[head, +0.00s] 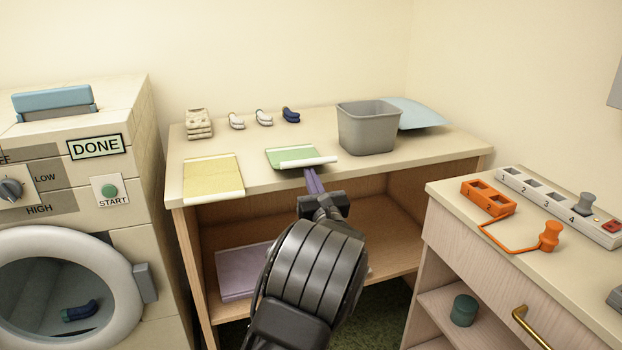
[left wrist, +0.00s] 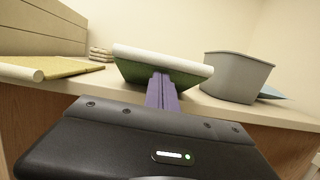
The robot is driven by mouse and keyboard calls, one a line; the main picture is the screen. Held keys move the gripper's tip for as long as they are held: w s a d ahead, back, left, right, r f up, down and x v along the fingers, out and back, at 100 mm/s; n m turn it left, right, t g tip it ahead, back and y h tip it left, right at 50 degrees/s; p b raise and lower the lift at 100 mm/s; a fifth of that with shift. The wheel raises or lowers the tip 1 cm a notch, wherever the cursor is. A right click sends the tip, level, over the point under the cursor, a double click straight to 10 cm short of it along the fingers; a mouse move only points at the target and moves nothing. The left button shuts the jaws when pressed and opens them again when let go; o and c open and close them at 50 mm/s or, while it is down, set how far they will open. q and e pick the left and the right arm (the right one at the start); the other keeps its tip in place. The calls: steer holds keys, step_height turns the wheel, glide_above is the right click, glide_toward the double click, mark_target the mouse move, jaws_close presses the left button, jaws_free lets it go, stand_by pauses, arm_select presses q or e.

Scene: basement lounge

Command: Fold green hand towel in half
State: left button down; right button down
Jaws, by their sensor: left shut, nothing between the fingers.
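The green hand towel (head: 288,154) lies on the tabletop with a white rolled edge along its near side. That near edge reaches the table's front edge. In the left wrist view the towel (left wrist: 143,73) shows its white edge on top and darker green below it. My left gripper (head: 313,176) comes up from the front, with its purple fingers shut and empty at the towel's near edge. In the left wrist view the fingertips (left wrist: 163,78) overlap the green below the white edge; I cannot tell whether they touch it. My right gripper is not in view.
A yellow towel (head: 211,177) lies left of the green one, a grey bin (head: 368,130) stands right of it. Folded beige cloth (head: 199,124) and several rolled socks lie behind. A washer (head: 75,215) stands left; a cabinet with an orange tool (head: 488,197) stands right.

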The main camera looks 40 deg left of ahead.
arm_select(q)
steer(key=shift+w+a+r+p, duration=0.25)
steer(key=shift+r+p, duration=0.1)
steer(key=shift+r, duration=0.1)
steer(key=shift+w+a+r+p, duration=0.15)
steer(key=shift+a+r+p, duration=0.15)
steer(key=shift+r, duration=0.1)
steer(key=shift+w+a+r+p, duration=0.35)
steer(key=shift+a+r+p, duration=0.05)
steer(key=shift+r, duration=0.2)
steer(key=shift+w+a+r+p, duration=0.3)
steer(key=shift+a+r+p, duration=0.15)
steer(key=shift+r, duration=0.2)
steer(key=shift+w+a+r+p, duration=0.35)
steer(key=shift+r+p, duration=0.05)
steer(key=shift+r, duration=0.2)
steer(key=shift+a, duration=0.1)
